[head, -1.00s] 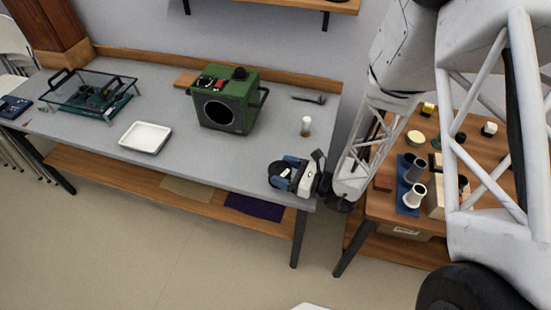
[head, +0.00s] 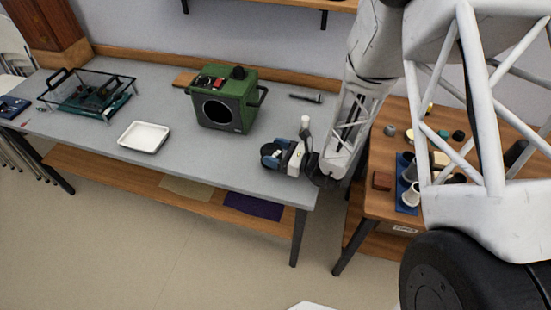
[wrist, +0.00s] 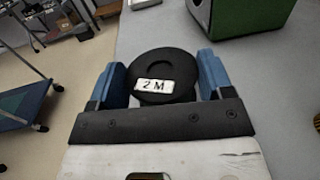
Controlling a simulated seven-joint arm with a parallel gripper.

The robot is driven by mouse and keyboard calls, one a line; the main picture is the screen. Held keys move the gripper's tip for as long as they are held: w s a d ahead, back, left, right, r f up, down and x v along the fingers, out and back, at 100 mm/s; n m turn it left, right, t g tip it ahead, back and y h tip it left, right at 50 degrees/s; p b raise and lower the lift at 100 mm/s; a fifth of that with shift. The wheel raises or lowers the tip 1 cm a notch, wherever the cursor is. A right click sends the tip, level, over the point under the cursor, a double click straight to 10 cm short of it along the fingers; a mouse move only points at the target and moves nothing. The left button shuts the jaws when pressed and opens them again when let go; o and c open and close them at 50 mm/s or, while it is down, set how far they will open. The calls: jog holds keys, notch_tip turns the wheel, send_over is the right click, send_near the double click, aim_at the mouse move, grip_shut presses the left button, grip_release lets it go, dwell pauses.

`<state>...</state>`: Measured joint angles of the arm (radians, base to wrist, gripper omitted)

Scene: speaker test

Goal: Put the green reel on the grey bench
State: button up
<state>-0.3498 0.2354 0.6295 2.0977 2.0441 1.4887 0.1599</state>
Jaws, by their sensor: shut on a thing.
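My gripper (head: 280,153) is over the right end of the grey bench (head: 195,160). In the wrist view its two blue fingers (wrist: 162,66) are shut on a round black reel (wrist: 165,66) with a white label reading "2 M". The reel looks black, not green, here. In the head view the reel (head: 270,149) is a small dark shape between the fingers. I cannot tell whether it touches the bench top. A small dark green round thing (head: 458,135) lies on the wooden table at the right.
A green box (head: 228,100) with a round dark opening stands mid-bench. A white tray (head: 144,137) lies left of it. A white-topped bottle (head: 305,122) is just behind my gripper, and a dark rod (head: 305,98) lies farther back. The bench between tray and gripper is clear.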

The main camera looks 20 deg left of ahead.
jog(key=shift+f, duration=1.65)
jog(key=shift+f, duration=0.1)
jog(key=o, duration=1)
jog(key=shift+s+d, duration=0.15)
jog(key=shift+d, duration=1.05)
jog(key=d, duration=0.2)
jog(key=shift+s+d, duration=0.15)
jog(key=shift+d, duration=0.2)
jog(key=shift+r, duration=3.6)
